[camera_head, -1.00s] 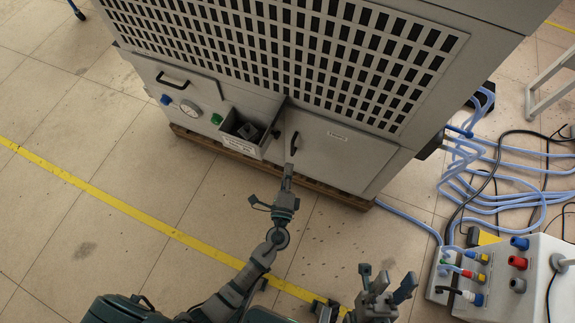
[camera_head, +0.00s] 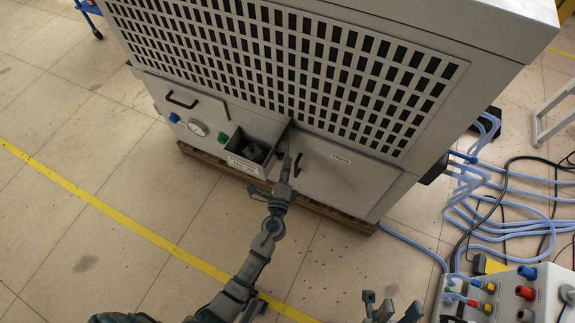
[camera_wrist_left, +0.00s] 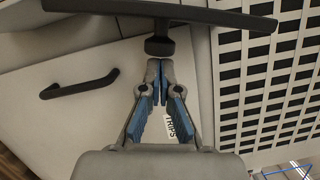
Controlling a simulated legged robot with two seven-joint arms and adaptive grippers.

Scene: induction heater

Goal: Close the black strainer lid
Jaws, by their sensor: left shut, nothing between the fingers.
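The black strainer lid (camera_wrist_left: 225,17) shows nearly edge-on across the top of the left wrist view, with its short knob (camera_wrist_left: 159,46) pointing at my fingers. In the head view, it stands open at the right side of the strainer box (camera_head: 232,160), mostly hard to make out. My left gripper (camera_wrist_left: 160,76) is shut and empty, its tips at the knob; I cannot tell whether they touch. It also shows in the head view (camera_head: 287,160), just right of the box. My right gripper (camera_head: 380,306) is open and empty at the bottom edge, partly cut off.
A black door handle (camera_head: 298,164) is close to the right of my left gripper. The grey cabinet (camera_head: 340,175) stands behind it. Blue hoses (camera_head: 480,215) and a connector box (camera_head: 510,292) lie at right. The floor in front is clear.

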